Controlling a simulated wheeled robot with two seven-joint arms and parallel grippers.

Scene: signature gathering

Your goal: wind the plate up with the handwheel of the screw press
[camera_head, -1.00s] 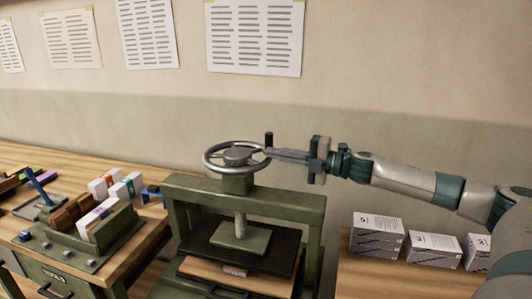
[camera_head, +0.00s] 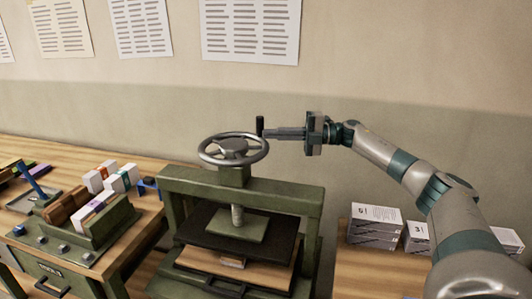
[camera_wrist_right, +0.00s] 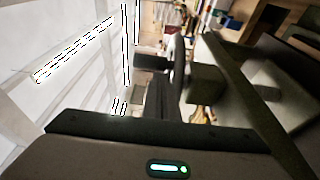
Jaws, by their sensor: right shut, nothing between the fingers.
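The green screw press (camera_head: 285,201) stands at the middle of the head view. Its grey metal handwheel (camera_head: 210,157) sits on top, with a dark upright crank handle (camera_head: 260,124) on the rim at its far right. The screw runs down to a green pressing plate (camera_head: 240,230), above a dark board (camera_head: 282,244). My right gripper (camera_head: 270,133) is shut and empty. Its fingertips lie beside the crank handle; whether they touch it I cannot tell. The fingers also show in the right wrist view (camera_wrist_right: 160,98). My left gripper is out of view.
A wooden bench (camera_head: 60,160) on the left holds a green rack (camera_head: 105,226) with blocks. Stacked cards (camera_head: 376,224) lie on the bench to the right. The wall behind carries printed sheets (camera_head: 250,28). The space above the press is otherwise clear.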

